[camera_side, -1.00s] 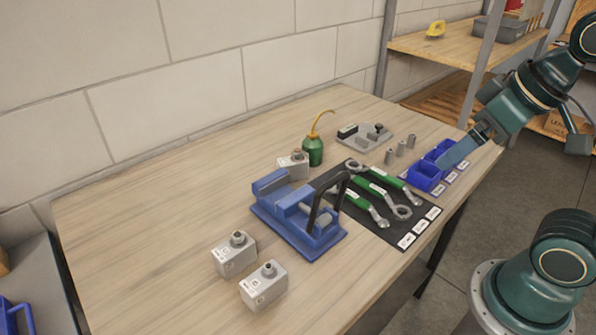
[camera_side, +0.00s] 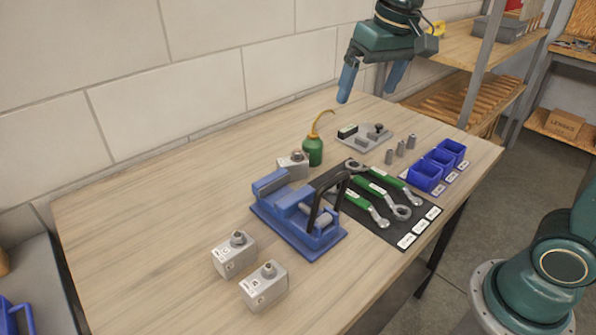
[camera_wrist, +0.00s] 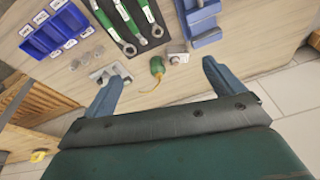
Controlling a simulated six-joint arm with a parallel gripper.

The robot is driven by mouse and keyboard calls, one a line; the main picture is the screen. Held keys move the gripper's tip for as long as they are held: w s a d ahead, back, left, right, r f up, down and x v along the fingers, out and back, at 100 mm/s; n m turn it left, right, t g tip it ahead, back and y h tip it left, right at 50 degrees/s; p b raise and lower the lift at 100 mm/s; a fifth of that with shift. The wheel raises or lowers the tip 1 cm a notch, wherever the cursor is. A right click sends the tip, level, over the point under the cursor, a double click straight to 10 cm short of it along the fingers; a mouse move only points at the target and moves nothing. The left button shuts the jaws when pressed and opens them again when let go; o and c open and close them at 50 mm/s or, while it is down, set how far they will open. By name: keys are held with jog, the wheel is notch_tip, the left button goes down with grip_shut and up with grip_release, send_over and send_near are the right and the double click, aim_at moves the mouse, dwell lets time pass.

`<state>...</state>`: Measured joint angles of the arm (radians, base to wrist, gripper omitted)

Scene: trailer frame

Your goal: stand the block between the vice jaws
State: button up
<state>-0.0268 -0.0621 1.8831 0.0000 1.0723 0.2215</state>
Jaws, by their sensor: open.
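Three grey metal blocks with a round knob on each lie on the table; which one is meant I cannot tell. Two blocks (camera_side: 234,256) (camera_side: 264,288) are at the front left, and one block (camera_side: 290,166) is behind the vice. That rear block also shows in the wrist view (camera_wrist: 178,57). The blue vice (camera_side: 283,222) with a black handle stands mid-table; I see no block between its jaws. It shows at the top of the wrist view (camera_wrist: 206,38). My gripper (camera_side: 367,97) is open and empty, pointing down, raised above the table's back edge, well away from vice and blocks.
A green oil can (camera_side: 313,151) with a tall spout stands behind the vice. A dark mat (camera_side: 385,222) with green-handled wrenches lies right of it. Grey plate (camera_side: 366,143), small cylinders (camera_side: 400,148) and blue bins (camera_side: 424,178) are farther right. The table's left part is clear.

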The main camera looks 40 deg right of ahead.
jog(key=w+f+m+g, duration=0.1)
jog(key=w+f, duration=0.3)
jog(key=w, duration=0.5)
jog(key=m+g, duration=0.1)
jog(key=g, duration=0.1)
send_over(293, 160)
notch_tip(293, 160, down, 8)
jog(key=shift+f, duration=4.3)
jog(key=shift+f, duration=0.1)
jog(key=shift+f, duration=2.5)
